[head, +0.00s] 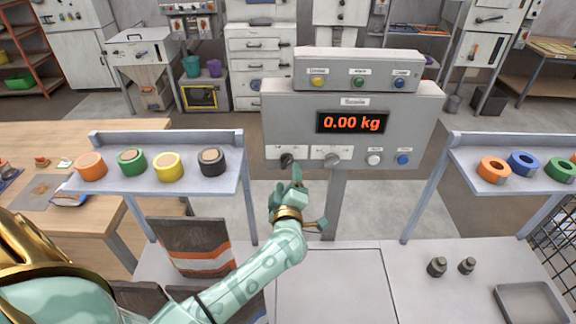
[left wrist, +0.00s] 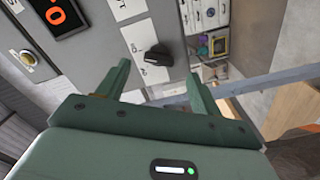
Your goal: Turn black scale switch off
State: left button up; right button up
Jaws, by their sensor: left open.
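The black scale switch (head: 287,160) is a dark rotary knob at the lower left of the grey scale panel (head: 275,120). It also shows in the left wrist view (left wrist: 158,55), just beyond my fingertips. The panel's display (head: 352,122) reads 0.00 kg in orange. A grey knob (head: 332,160) sits to the right of the black switch. My left gripper (head: 287,180) is open just below the black switch, and in the left wrist view its two fingers (left wrist: 158,78) stand apart with nothing between them. I cannot tell whether a fingertip touches the knob. My right gripper is not in view.
A white button (head: 374,160) and a blue button (head: 403,160) sit further right on the panel. Shelves with coloured tape rolls flank it: the left shelf (head: 150,187) and the right shelf (head: 530,192). Small weights (head: 437,267) and a grey tray (head: 531,303) lie on the bench.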

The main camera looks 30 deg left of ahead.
aim_at(288, 165)
pick_arm(q)
jog(key=x, duration=0.4)
jog(key=shift+w+a, duration=0.2)
jog(key=shift+w, duration=0.15)
jog(key=shift+w+a, duration=0.3)
jog(key=shift+w, duration=0.15)
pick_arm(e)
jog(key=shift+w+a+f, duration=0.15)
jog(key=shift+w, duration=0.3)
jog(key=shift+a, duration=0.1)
pick_arm(q)
jog(key=c, duration=1)
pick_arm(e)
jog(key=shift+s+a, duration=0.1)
